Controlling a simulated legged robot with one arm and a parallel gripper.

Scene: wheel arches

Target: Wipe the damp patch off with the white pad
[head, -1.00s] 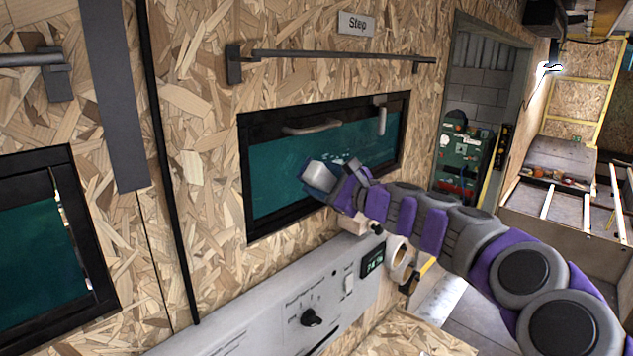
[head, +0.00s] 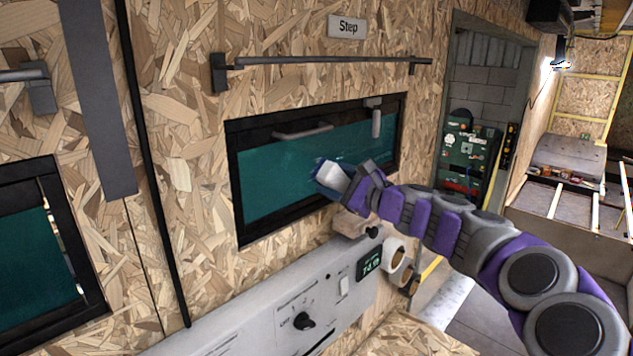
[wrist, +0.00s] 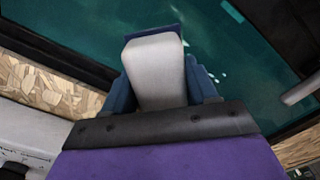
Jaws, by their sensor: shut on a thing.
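My gripper (head: 330,178) is shut on the white pad (head: 332,177), with blue fingers on both sides of it. In the wrist view the pad (wrist: 156,72) sits between the blue fingers, its far end at the teal window pane (wrist: 230,55). The pane (head: 270,178) is dark teal in a black frame. A few pale specks of the damp patch (wrist: 213,76) show on the pane just right of the pad. In the head view the pad and gripper hide most of that area. I cannot tell whether the pad touches the glass.
A black window frame (head: 238,190) surrounds the pane, with handles (head: 375,120) at its top. A rail (head: 320,61) runs above. A grey control panel (head: 290,300) and paper rolls (head: 396,252) lie below. A doorway stands to the right.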

